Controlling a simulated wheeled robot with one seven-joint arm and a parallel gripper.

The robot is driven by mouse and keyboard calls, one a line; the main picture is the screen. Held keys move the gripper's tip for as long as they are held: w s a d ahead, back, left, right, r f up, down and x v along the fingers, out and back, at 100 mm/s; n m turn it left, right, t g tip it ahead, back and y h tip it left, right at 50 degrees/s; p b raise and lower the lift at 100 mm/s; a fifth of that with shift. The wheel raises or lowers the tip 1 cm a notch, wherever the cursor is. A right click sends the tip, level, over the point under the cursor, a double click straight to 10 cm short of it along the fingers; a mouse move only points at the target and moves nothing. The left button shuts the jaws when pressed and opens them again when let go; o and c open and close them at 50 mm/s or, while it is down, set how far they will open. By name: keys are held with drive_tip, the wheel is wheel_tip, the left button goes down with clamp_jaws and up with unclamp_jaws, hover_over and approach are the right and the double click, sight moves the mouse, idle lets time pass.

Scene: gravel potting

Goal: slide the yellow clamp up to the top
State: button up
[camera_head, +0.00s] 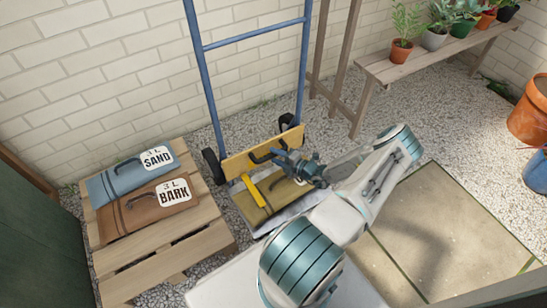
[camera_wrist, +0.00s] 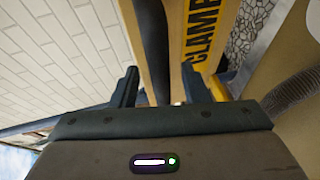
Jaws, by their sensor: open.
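The yellow clamp (camera_head: 238,163) is a crossbar low across the blue hand truck (camera_head: 205,80), just above the truck's foot. It carries a dark curved handle (camera_head: 262,156). My gripper (camera_head: 287,160) is at the clamp, by the handle. In the wrist view the clamp's yellow face (camera_wrist: 203,30) shows black lettering reading CLAMP, partly cut off. The dark handle (camera_wrist: 152,40) passes between the two fingers of my gripper (camera_wrist: 158,90), which is open. I cannot tell whether the fingers touch the handle.
A tan sack with a yellow strip (camera_head: 252,191) lies below the clamp. A pallet (camera_head: 190,243) at left bears the sand bag (camera_head: 120,180) and bark bag (camera_head: 155,205). A bench (camera_head: 390,72) with potted plants stands at right. The truck's rails above the clamp look clear.

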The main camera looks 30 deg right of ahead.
drive_tip(key=shift+x, duration=0.9)
drive_tip(key=shift+c, duration=0.2)
